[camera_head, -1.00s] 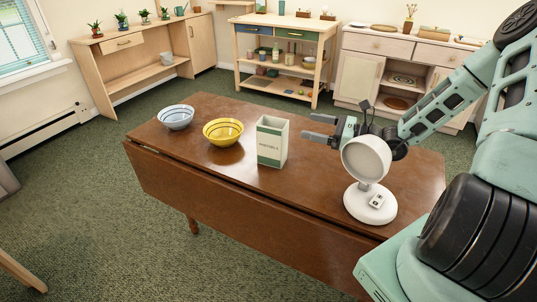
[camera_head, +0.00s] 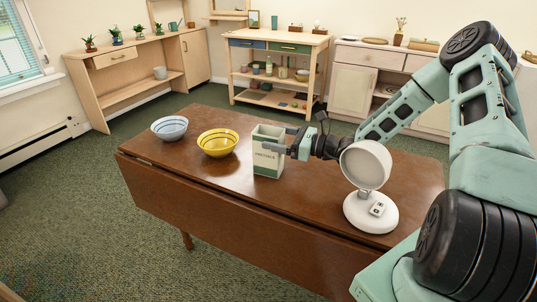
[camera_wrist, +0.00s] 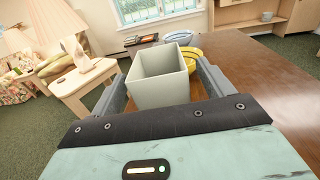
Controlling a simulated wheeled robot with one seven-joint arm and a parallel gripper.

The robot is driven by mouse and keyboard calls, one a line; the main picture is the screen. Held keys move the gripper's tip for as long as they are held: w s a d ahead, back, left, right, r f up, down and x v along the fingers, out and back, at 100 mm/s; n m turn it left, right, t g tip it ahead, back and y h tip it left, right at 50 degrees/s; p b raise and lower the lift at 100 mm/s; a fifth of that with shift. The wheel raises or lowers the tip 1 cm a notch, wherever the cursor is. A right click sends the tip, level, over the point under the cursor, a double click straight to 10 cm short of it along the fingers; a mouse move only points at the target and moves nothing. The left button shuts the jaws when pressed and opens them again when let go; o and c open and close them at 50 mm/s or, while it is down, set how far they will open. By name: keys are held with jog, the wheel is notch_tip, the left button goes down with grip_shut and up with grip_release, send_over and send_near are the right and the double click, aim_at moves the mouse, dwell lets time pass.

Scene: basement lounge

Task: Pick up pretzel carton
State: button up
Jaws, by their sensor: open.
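The pretzel carton (camera_head: 267,157) is a pale box with an open top, a green band and lettering. It stands upright on the brown wooden table (camera_head: 215,186). My gripper (camera_head: 277,140) is open at the carton's upper part, reaching in from the right. In the wrist view my gripper (camera_wrist: 160,84) has one finger on each side of the carton (camera_wrist: 161,90), which stands between them. The left finger shows a small gap; whether the right one touches the carton I cannot tell.
A white round-headed lamp (camera_head: 371,208) stands close to my arm at the table's right. A yellow bowl (camera_head: 217,144) and a blue bowl (camera_head: 169,128) sit left of the carton. The table's front left is clear.

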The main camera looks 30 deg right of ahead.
jog(key=shift+x, duration=1.45)
jog(key=c, duration=1.4)
